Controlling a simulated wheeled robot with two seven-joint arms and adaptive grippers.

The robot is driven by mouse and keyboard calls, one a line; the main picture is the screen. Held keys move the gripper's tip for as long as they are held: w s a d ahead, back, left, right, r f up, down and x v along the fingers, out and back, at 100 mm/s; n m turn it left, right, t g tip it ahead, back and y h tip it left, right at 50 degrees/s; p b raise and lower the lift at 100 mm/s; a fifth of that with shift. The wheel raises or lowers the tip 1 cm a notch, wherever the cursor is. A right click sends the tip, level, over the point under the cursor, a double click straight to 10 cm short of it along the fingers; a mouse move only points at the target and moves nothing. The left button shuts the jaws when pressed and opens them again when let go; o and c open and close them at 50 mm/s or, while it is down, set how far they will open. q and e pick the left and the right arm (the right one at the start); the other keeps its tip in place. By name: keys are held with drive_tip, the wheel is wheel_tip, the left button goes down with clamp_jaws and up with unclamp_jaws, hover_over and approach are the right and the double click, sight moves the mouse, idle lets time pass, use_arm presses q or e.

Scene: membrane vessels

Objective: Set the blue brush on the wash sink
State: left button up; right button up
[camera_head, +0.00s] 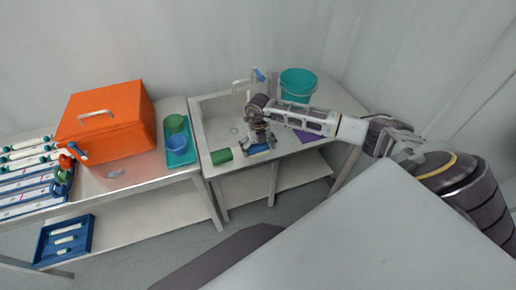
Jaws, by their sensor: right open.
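The wash sink (206,132) is a pale counter with a sunken basin and a tap (240,84) at its back. What looks like the blue brush (258,149) lies at the front edge of the sink counter, partly hidden by my gripper. My right gripper (259,139) points down just above it, with its arm reaching in from the right. The gripper is open; whether its fingers touch the brush cannot be told. My left gripper is out of view.
A green cylinder (221,156) lies left of the gripper. A teal bucket (298,84) and purple cloth (307,136) are to the right. The left table holds an orange box (108,127), a teal tray (181,158) with cups, and membrane vessels (28,180). A blue tray (64,240) sits below.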

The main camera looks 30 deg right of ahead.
drive_tip(key=shift+r, duration=0.15)
wheel_tip(320, 180, up, 12)
drive_tip(key=shift+f+b, duration=0.1)
drive_tip(key=shift+b, duration=1.15)
